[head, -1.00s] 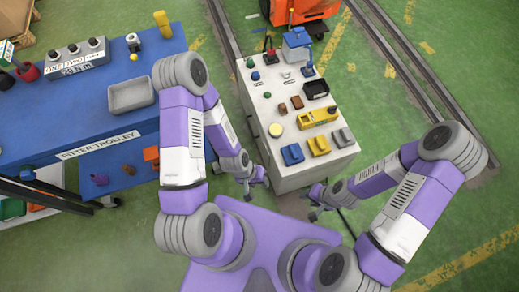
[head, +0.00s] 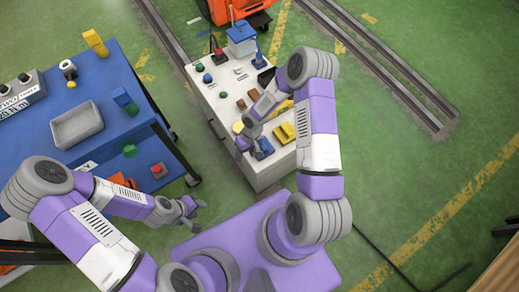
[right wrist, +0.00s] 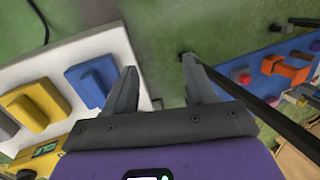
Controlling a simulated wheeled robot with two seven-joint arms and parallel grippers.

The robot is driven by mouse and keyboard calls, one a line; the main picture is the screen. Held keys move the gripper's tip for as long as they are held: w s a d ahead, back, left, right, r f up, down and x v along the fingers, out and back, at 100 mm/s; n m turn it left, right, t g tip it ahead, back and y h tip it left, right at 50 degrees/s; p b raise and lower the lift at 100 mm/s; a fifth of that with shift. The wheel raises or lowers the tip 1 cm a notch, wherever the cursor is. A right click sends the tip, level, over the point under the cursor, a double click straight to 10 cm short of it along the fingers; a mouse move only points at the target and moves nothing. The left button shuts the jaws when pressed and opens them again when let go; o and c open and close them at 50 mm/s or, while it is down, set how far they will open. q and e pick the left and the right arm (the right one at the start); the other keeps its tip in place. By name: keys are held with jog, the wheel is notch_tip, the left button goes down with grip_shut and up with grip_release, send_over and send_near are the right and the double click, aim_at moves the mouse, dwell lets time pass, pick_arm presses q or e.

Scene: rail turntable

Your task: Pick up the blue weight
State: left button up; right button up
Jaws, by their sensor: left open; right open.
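The blue weight (right wrist: 92,80), a block with a raised ridge, sits on the white-topped cabinet (right wrist: 105,38) near its edge. In the head view the blue weight (head: 266,146) is partly hidden by my right gripper. My right gripper (head: 247,148) is open and empty, close beside it at the cabinet's front left corner. In the right wrist view the right gripper (right wrist: 158,66) has its left finger near the blue weight's right side, and the gap between the fingers is over green floor. My left gripper (head: 192,208) is open and empty, low between trolley and cabinet.
A yellow weight (right wrist: 35,105) lies beside the blue one, with a grey one (right wrist: 5,126) beyond. Several small parts stand farther back on the cabinet. A blue trolley (head: 35,165) with a grey tray (head: 77,125) stands to the left. Green floor lies between them.

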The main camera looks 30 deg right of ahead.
jog(key=w+d+h, duration=0.1)
jog(key=d, duration=0.2)
jog(key=w+d+f+h, duration=0.1)
jog(key=w+d, duration=0.1)
jog(key=d, duration=0.1)
jog(key=w+d+h+b, duration=0.1)
jog(key=w+d, duration=0.1)
jog(key=d, duration=0.2)
jog(key=shift+w+f, duration=0.25)
jog(key=f+b, duration=0.1)
jog(key=f, duration=0.3)
jog(key=f+b, duration=0.1)
jog(key=f, duration=0.1)
jog(key=shift+s+a+f+b, duration=0.15)
jog(key=shift+s+f+b, duration=0.2)
jog(key=shift+s+f, duration=0.05)
jog(key=shift+n, duration=0.3)
grip_shut()
